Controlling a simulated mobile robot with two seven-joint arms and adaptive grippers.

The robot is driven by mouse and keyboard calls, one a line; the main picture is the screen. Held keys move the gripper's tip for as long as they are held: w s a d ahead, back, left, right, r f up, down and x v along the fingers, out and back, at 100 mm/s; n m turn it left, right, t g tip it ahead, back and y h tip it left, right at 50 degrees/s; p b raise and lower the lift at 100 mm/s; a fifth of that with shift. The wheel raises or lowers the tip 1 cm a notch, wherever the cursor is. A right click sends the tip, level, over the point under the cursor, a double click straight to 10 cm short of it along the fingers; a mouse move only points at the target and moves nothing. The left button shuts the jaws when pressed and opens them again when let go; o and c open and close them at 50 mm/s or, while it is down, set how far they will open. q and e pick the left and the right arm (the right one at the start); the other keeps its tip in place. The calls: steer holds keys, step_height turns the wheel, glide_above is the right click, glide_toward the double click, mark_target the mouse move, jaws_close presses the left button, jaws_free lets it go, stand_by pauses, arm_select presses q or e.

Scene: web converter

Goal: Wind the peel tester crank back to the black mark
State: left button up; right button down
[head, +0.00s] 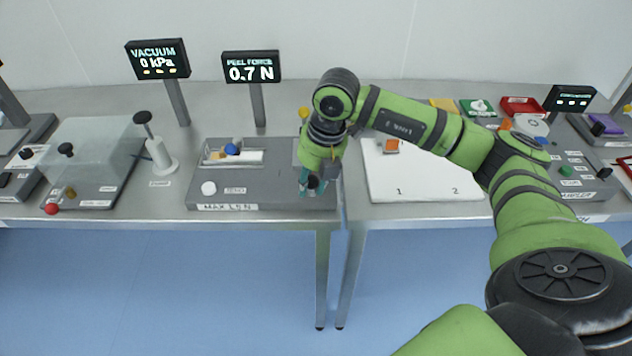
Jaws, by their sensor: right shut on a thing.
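The peel tester (262,198) is a low grey box near the front edge of the left table, with a white button, a label and a shallow tray holding a blue knob (232,149). Its display (250,68) reads "PEEL FORCE 0.7 N". My right gripper (312,184) points down at the tester's right end and is shut on the crank handle, of which only a small dark part shows. The gripper and wrist hide most of the crank, and I cannot make out the black mark. My left gripper is not in view.
Left of the tester are a white hand pump (160,156), a clear-lidded vacuum box (92,150) and its display (157,59). Right of it, across a narrow table gap, lies a white board (418,180) marked 1 and 2. Coloured trays and another machine (572,165) stand farther right.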

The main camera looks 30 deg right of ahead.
steer(key=shift+a+f+m+b, duration=0.2)
steer(key=shift+a+m, duration=0.1)
steer(key=shift+m, duration=0.3)
steer(key=shift+a+f+m+b, duration=0.1)
steer(key=shift+a+m+b, duration=0.15)
steer(key=shift+m, duration=0.35)
steer(key=shift+a+h, duration=0.1)
steer(key=shift+h, duration=0.2)
steer(key=c, duration=0.9)
jaws_free()
steer(key=shift+c, duration=0.2)
steer(key=shift+r, duration=0.15)
steer(key=shift+r, duration=0.15)
steer(key=shift+r, duration=0.3)
step_height(320, 180, up, 11)
steer(key=s+d, duration=0.1)
steer(key=s, duration=0.1)
